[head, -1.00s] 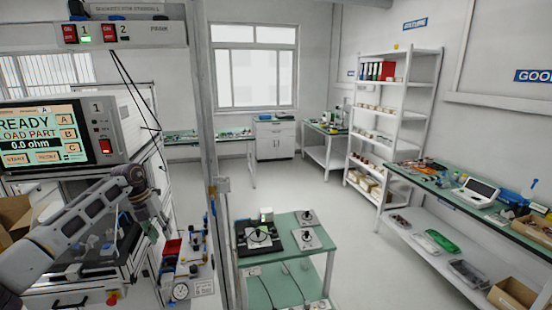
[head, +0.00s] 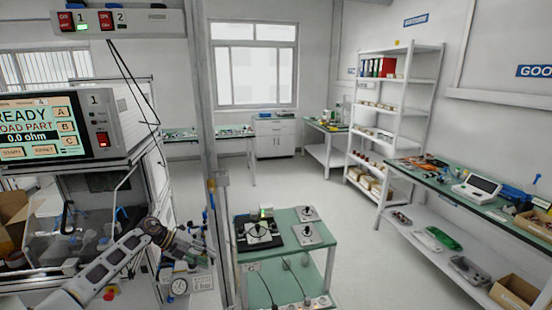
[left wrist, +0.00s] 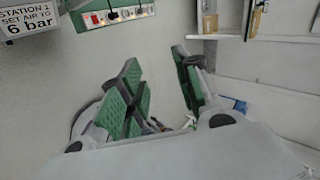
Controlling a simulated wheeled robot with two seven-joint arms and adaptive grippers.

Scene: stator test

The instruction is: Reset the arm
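My left arm comes in from the lower left in the head view. Its gripper (head: 197,253) is beside the front of the test station, near a pressure gauge (head: 180,286). In the left wrist view my left gripper (left wrist: 157,58) shows two green-padded fingers spread apart, with nothing held between them. My right arm and gripper are in neither view.
The test station screen (head: 38,130) reads READY, 0.0 ohm. A green-topped cart (head: 285,232) stands right of the post (head: 206,140). A workbench (head: 430,180) and white shelves (head: 400,100) line the right wall. The floor between is clear.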

